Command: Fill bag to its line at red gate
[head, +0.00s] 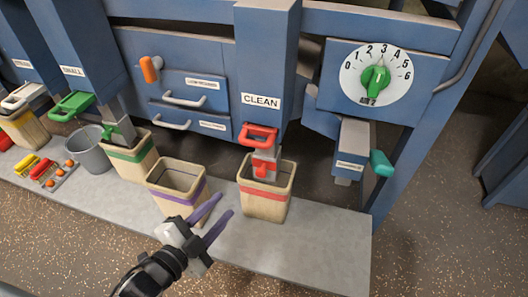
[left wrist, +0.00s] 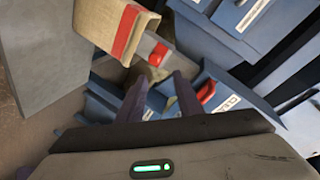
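The red gate's handle (head: 258,135) sits below a blue chute labelled CLEAN. A tan bag with a red band (head: 267,203) stands upright under its grey spout (head: 267,163), whose lower end hides part of the opening. I cannot tell the fill level or see a fill line. The red-banded bag (left wrist: 122,30) and the red handle (left wrist: 206,92) also show in the left wrist view. My left gripper (head: 212,215) is open and empty, its purple fingers in front of and left of the red-banded bag, apart from it. My right gripper is not in view.
A purple-banded bag (head: 180,200) stands left of the red-banded one, close to my left gripper. A green-banded bag (head: 134,163) and a grey bucket (head: 92,150) stand farther left. A numbered dial (head: 376,78) and teal handle (head: 381,164) are right. The ledge's right end (head: 325,250) is bare.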

